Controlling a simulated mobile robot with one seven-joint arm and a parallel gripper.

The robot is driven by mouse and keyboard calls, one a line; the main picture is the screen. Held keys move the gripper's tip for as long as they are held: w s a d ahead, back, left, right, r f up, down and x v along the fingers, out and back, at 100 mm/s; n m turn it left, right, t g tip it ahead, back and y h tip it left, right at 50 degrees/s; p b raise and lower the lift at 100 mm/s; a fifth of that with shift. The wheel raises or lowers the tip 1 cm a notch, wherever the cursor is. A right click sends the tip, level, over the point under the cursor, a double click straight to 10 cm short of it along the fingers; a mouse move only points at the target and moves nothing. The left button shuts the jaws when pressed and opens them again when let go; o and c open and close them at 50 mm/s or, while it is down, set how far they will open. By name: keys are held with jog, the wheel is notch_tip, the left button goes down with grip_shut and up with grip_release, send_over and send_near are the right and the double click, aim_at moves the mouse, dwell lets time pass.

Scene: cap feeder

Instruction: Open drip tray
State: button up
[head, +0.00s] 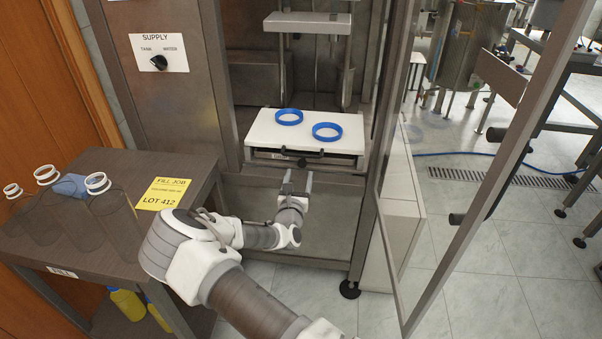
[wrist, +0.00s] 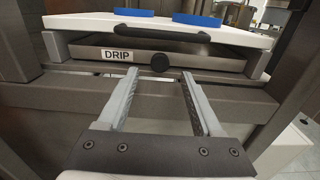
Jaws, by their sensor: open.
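The drip tray (wrist: 107,65) is a shallow metal drawer labelled DRIP, with a round black knob (wrist: 159,63) at its front centre. It sits closed under a white board (head: 260,131) that bears two blue rings and a black bar handle (wrist: 162,34). The knob also shows in the head view (head: 302,162). My gripper (wrist: 158,73) is open and empty. Its two fingers point toward the tray front, with the knob between and just beyond their tips in the wrist view. In the head view my gripper (head: 297,182) is below and in front of the tray.
The glass door (head: 470,170) stands open on the right. A metal cabinet post (head: 368,200) stands right of my gripper. On the left, a dark table (head: 120,165) holds clear bottles (head: 108,215) and a yellow FILL JOB card (head: 163,193). A lower metal shelf (head: 330,235) lies beneath the tray.

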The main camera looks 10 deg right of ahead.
aim_at(302, 165)
jog(key=shift+b+x, duration=0.45)
jog(key=shift+x, duration=1.75)
jog(key=shift+c, duration=0.2)
grip_shut()
